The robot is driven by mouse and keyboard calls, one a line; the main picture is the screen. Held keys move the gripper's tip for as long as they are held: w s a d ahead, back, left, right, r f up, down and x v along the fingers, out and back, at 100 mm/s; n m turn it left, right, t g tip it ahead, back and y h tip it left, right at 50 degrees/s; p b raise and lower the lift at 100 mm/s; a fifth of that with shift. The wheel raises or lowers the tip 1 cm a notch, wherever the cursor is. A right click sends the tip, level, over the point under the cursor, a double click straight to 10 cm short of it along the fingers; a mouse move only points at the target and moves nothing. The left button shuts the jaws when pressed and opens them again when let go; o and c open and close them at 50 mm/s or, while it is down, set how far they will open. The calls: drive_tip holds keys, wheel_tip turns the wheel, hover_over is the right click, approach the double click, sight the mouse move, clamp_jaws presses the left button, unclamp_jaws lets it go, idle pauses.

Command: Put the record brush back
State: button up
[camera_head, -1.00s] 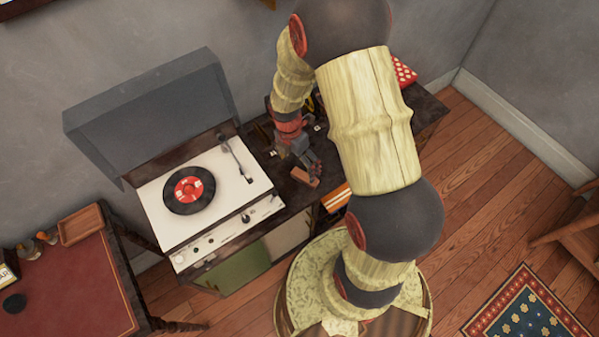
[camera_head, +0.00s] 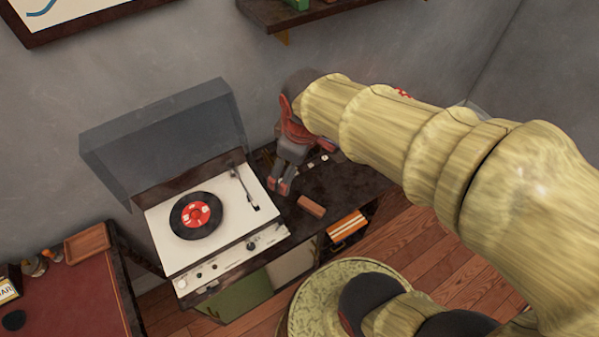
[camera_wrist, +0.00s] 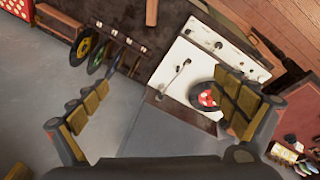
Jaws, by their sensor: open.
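The record brush, seemingly the small reddish-brown block (camera_head: 311,206), lies on the dark sideboard top (camera_head: 347,186), right of the record player. It seems to be the brown block at the top of the wrist view (camera_wrist: 152,12). My gripper (camera_head: 280,187) is open and empty, behind and left of the block and apart from it. In the wrist view its two fingers (camera_wrist: 165,112) are spread wide with nothing between them. The white record player (camera_head: 165,235) has its grey lid raised and a black record with a red label (camera_head: 196,215) on its platter.
Several upright records (camera_wrist: 88,46) stand in a slotted holder on the sideboard. An orange striped item (camera_head: 347,226) sits below the sideboard's top at the front. A red-topped table (camera_head: 70,295) stands at left. A wall shelf (camera_head: 325,14) hangs above.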

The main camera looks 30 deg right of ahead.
drive_tip(key=s+a+r+m+t, duration=0.2)
drive_tip(key=s+r+m, duration=0.4)
drive_tip(key=s, duration=0.1)
drive_tip(key=shift+s+a+r+m+y, duration=0.15)
drive_tip(key=shift+s+a+m+y, duration=0.15)
drive_tip(key=shift+a+m, duration=0.1)
drive_tip(key=shift+w+f+b, duration=0.1)
drive_tip(key=shift+f+b, duration=0.45)
